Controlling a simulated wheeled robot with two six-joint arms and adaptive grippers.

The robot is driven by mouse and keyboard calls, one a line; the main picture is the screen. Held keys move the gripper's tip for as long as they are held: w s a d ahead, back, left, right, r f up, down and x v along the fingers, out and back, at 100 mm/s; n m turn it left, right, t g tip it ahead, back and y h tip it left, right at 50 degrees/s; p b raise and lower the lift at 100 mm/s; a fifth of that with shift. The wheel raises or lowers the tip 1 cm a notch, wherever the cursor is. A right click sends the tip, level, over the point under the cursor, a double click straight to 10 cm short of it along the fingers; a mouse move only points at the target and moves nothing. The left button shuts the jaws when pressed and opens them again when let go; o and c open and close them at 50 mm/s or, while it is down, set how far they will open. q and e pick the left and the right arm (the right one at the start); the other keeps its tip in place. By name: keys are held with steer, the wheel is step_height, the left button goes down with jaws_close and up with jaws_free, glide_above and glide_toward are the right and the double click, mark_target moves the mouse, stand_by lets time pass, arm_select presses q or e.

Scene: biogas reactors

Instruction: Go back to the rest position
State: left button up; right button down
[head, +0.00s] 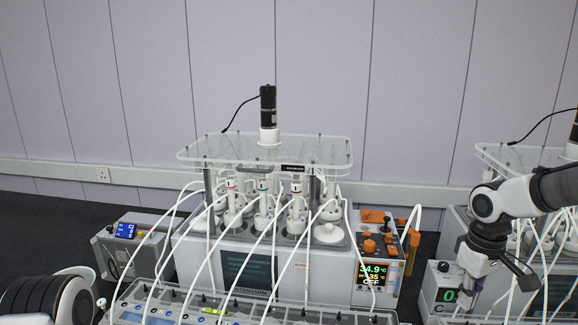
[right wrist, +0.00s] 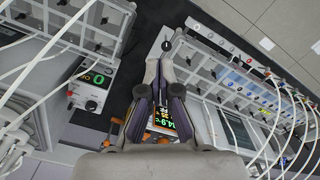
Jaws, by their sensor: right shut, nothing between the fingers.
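My right gripper (head: 470,296) hangs downward at the right of the head view, in front of the right-hand reactor unit. In the right wrist view its two fingers (right wrist: 159,72) are together with nothing between them. The reactor unit in the middle (head: 265,150) has a clear top plate and a black motor (head: 268,105). At the lower left of the head view only a link of my left arm shows; the left gripper is out of frame.
A second reactor unit (head: 515,158) stands at the right edge, with a green-digit control box (head: 447,292) beside it. White tubes run down across the front. The space above the units is clear.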

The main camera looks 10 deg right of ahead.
steer(key=s+a+f+g+b, duration=0.1)
steer(key=s+f+g+b, duration=0.1)
steer(key=f, duration=0.6)
steer(key=s+a+f+g+b, duration=0.1)
steer(key=s+f+g, duration=0.1)
steer(key=f, duration=0.5)
steer(key=s+a+f+g+b, duration=0.1)
steer(key=s+a+f+b, duration=0.1)
steer(key=s+a+f, duration=0.5)
steer(key=s+a+f+b, duration=0.3)
steer(key=s+f, duration=0.7)
steer(key=f, duration=0.2)
steer(key=s+a+f+g+b, duration=0.1)
steer(key=s+a+f+b, duration=0.1)
steer(key=s+a+f, duration=0.5)
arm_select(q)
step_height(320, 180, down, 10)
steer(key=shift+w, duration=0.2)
arm_select(e)
steer(key=w+d+f+m+t, duration=0.2)
steer(key=w+f+t, duration=0.1)
steer(key=w+t, duration=0.2)
steer(key=shift+w+d+f+m+t, duration=0.3)
steer(key=shift+m+t, duration=0.1)
steer(key=shift+t, duration=0.1)
steer(key=shift+s, duration=0.1)
